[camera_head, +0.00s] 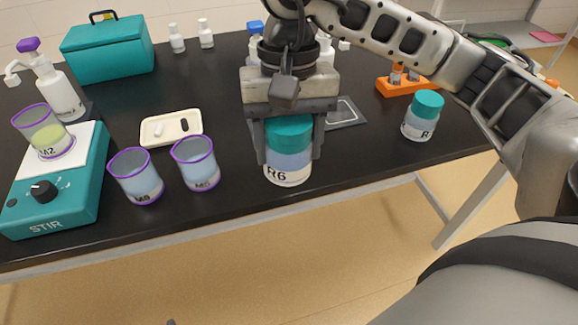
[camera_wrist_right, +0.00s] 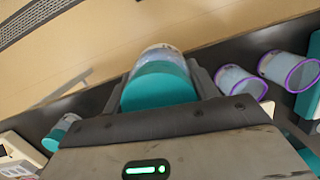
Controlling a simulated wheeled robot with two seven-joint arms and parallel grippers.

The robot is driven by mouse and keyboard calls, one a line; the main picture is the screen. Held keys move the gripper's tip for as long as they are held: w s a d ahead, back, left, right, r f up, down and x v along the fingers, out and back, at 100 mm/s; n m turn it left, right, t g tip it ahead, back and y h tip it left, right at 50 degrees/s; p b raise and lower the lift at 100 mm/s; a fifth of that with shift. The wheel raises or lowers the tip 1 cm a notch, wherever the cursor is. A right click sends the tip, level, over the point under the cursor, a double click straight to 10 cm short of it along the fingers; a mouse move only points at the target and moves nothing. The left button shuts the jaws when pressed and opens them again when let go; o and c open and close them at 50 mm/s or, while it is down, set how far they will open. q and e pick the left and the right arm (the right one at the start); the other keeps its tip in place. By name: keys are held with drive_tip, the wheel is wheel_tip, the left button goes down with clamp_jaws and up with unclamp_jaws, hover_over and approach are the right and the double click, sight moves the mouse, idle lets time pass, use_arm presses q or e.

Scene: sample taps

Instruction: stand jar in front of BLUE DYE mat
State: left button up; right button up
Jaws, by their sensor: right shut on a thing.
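My right gripper (camera_head: 289,160) is shut on a jar (camera_head: 288,172) with a teal lid, pale blue contents and a white label reading R6. The jar is upright near the table's front edge; I cannot tell whether its base touches the table. The right wrist view shows the jar's lid (camera_wrist_right: 160,88) between the fingers. A dark mat with a pale outline (camera_head: 347,113) lies behind and right of the jar, partly hidden by the gripper. No BLUE DYE lettering is readable. My left gripper is not in view.
Two purple-rimmed cups (camera_head: 137,177) (camera_head: 197,164) stand left of the jar. Farther left is a teal STIR unit (camera_head: 75,190) bearing another cup. A second teal-lidded jar (camera_head: 422,116) and an orange rack (camera_head: 396,88) stand right. Bare table lies between the held jar and second jar.

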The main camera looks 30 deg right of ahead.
sight(311, 144)
drive_tip(key=s+m, duration=0.1)
drive_tip(key=s+r+m, duration=0.1)
drive_tip(key=s+r+m+b, duration=0.1)
drive_tip(key=s, duration=0.1)
drive_tip(key=shift+d+r, duration=0.2)
drive_tip(key=shift+d, duration=0.1)
drive_tip(key=shift+w+d, duration=0.1)
drive_tip(key=shift+d, duration=0.1)
drive_tip(key=w+d+f, duration=0.2)
drive_tip(key=w+f, duration=0.1)
drive_tip(key=w+d+f, duration=0.2)
drive_tip(key=w, duration=0.2)
drive_tip(key=w+d+f+p, duration=0.1)
drive_tip(key=w+d+f, duration=0.1)
drive_tip(key=w+f, duration=0.1)
drive_tip(key=shift+w+d+f, duration=0.25)
drive_tip(key=shift+w+f, duration=0.05)
drive_tip(key=f, duration=0.2)
drive_tip(key=f+p, duration=0.1)
drive_tip(key=shift+w+d, duration=0.2)
drive_tip(key=shift+w, duration=0.05)
drive_tip(key=shift+f, duration=0.8)
drive_tip(key=o, duration=1)
drive_tip(key=shift+r, duration=0.1)
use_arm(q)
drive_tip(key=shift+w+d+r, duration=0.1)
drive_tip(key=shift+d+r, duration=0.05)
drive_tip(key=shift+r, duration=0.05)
use_arm(e)
drive_tip(key=shift+o, duration=0.2)
